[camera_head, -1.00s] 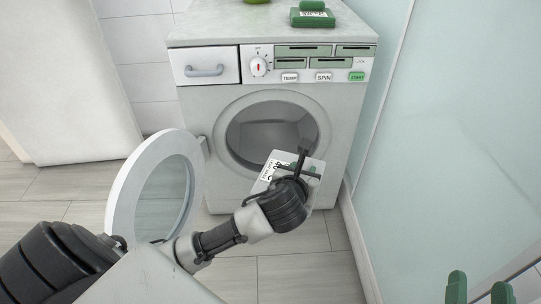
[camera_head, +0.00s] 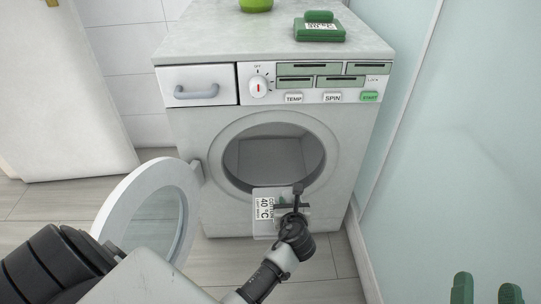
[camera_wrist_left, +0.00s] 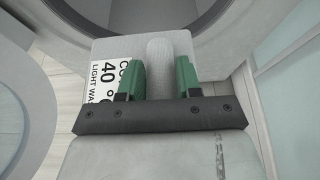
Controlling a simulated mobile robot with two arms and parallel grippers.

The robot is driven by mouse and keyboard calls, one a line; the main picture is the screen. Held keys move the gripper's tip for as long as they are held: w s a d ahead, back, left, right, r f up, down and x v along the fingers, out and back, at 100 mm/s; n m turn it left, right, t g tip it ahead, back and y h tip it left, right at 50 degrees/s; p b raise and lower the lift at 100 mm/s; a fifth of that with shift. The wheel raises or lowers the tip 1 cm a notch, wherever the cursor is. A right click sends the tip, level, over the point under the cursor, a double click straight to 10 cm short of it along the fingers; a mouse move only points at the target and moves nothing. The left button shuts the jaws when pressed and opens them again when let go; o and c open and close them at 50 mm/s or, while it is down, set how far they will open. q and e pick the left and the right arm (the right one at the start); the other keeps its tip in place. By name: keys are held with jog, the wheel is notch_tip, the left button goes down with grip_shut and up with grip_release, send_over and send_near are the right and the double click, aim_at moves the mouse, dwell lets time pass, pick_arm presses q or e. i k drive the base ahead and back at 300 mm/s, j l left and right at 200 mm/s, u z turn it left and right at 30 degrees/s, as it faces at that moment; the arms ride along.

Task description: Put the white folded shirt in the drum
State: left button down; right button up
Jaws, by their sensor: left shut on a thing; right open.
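The white folded shirt (camera_head: 262,228) carries a label reading 40 °C. My left gripper (camera_head: 292,203) is shut on it and holds it just in front of the lower rim of the washer opening. In the left wrist view, the green fingers of the left gripper (camera_wrist_left: 158,82) pinch a raised part of the shirt (camera_wrist_left: 103,52), and the dark opening lies beyond it. The drum (camera_head: 272,158) is open and looks empty. The shirt covers a bit of its lower rim. My right gripper (camera_head: 486,290) is open and empty at the bottom right; only its green fingertips show.
The round washer door (camera_head: 118,207) stands swung open to the left, close to my left arm. A green item (camera_head: 320,30) and a green bowl-like thing (camera_head: 256,5) are on the washer top (camera_head: 215,42). A pale glass-like wall (camera_head: 470,150) stands at the right.

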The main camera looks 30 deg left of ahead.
aim_at(272, 164)
jog(key=i+j, duration=0.85)
jog(key=j, duration=0.15)
